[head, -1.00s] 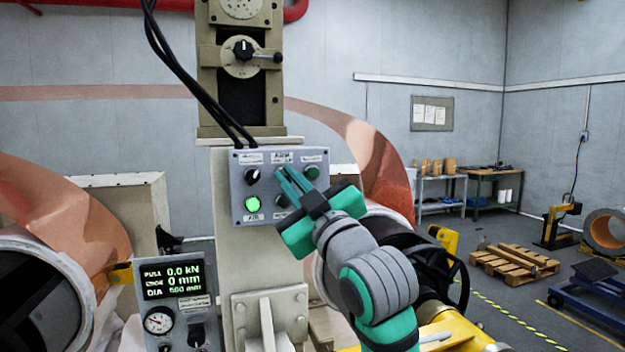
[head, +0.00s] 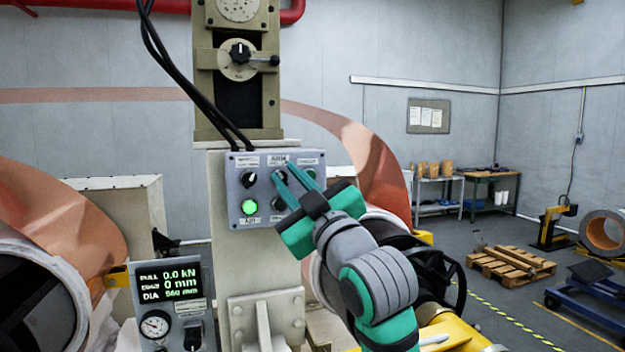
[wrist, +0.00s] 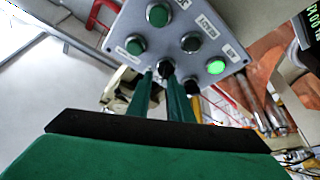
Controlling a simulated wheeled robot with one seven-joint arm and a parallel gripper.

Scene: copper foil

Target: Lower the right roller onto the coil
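A grey control panel (head: 266,222) on the pale column carries black selector knobs, green buttons and a lit green button (head: 249,207). My gripper (head: 286,172) reaches its top middle part. In the wrist view, a black knob (wrist: 166,68) lies at the fingertips, which stand apart about it; I cannot tell whether they touch it. My fingers hide part of the panel in the head view. A copper coil (head: 85,215) shows at left and another copper strip or coil (head: 385,165) at right behind the arm. I cannot make out the right roller.
A readout box (head: 173,300) beside the column shows 0.0 kN and 0 mm. Black cables (head: 180,75) run down to the panel. Pallets (head: 510,264), a blue cart (head: 590,300) and benches stand at right. Open floor lies between them and the machine.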

